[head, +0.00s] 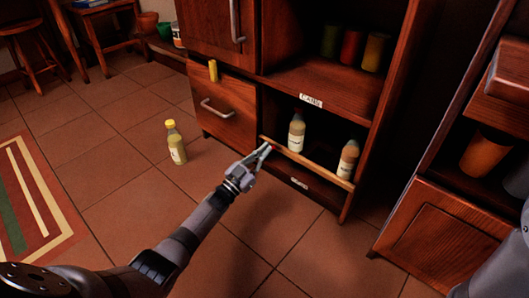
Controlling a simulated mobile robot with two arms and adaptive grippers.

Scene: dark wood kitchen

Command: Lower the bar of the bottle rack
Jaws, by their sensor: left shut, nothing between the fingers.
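The bottle rack is the low open shelf of the dark wood cabinet. Its light wooden bar (315,167) runs across the front, in front of the lower parts of two bottles, a left one (296,136) and a right one (347,163), both standing on the shelf. My left gripper (268,149) is at the bar's left end, shut with nothing held. Its fingertips are close to the bar; whether they touch it I cannot tell. A small red spot shows beside the tips. My right gripper is out of view.
A yellow-capped bottle (177,146) stands on the tiled floor, left of the cabinet. A drawer with a metal handle (218,109) is left of the rack. Cans (350,49) stand on the shelf above. Another wooden cabinet (445,232) is at right. Floor in front is clear.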

